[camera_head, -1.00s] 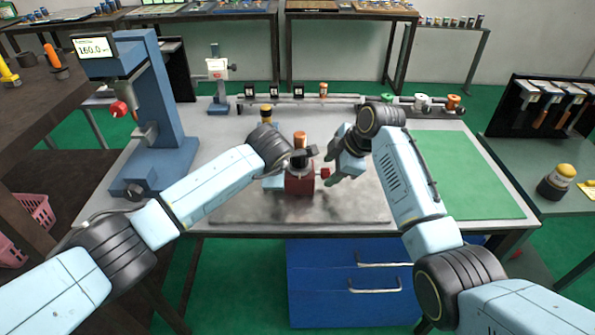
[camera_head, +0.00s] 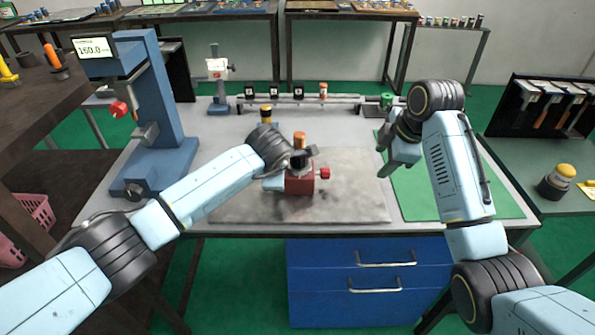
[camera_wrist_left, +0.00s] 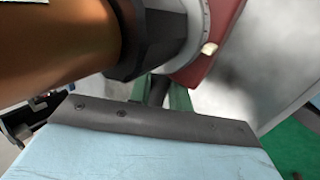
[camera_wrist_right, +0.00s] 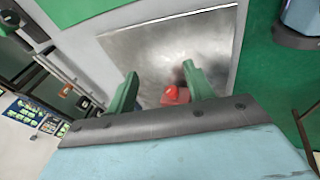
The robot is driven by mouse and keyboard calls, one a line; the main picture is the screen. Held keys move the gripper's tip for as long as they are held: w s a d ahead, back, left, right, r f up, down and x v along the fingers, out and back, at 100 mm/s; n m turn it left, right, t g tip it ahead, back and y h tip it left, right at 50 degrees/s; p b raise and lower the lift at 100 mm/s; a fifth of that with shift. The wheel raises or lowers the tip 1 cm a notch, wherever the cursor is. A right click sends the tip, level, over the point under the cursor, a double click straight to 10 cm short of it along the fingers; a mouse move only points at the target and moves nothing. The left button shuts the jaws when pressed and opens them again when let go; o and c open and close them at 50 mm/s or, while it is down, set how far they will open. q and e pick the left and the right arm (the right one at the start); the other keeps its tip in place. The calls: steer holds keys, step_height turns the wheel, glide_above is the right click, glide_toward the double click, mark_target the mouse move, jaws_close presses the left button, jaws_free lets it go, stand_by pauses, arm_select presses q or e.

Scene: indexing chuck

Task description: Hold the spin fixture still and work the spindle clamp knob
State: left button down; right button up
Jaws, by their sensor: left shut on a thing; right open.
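The spin fixture is a red block (camera_head: 300,184) with a grey top and an upright copper-coloured cylinder (camera_head: 299,140), on the metal plate. The red clamp knob (camera_head: 325,173) sticks out on its right side. It also shows in the right wrist view as a red knob (camera_wrist_right: 172,93). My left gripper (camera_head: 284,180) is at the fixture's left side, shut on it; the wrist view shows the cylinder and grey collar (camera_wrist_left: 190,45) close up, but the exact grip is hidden. My right gripper (camera_head: 384,162) is open and empty, right of the knob and apart from it.
The metal plate (camera_head: 350,205) is clear around the fixture. A green mat (camera_head: 480,200) lies at right. A blue press (camera_head: 160,120) stands at left. A rail with small items (camera_head: 300,98) runs along the back. Blue drawers (camera_head: 370,290) are below.

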mark_target(323, 171)
steer(key=s+d+f+h, duration=0.1)
steer(key=d+f+h, duration=0.1)
steer(key=d, duration=0.3)
steer(key=s+d+f+m+h, duration=0.1)
steer(key=d+f+h, duration=0.1)
steer(key=d, duration=0.4)
steer(key=s+d+f+g+h, duration=0.1)
steer(key=d+f, duration=0.2)
steer(key=d, duration=0.3)
steer(key=shift+d+f+h, duration=0.15)
steer(key=shift+h, duration=0.25)
steer(key=shift+s+d+f, duration=0.15)
steer(key=shift+d, duration=0.5)
steer(key=shift+a, duration=0.1)
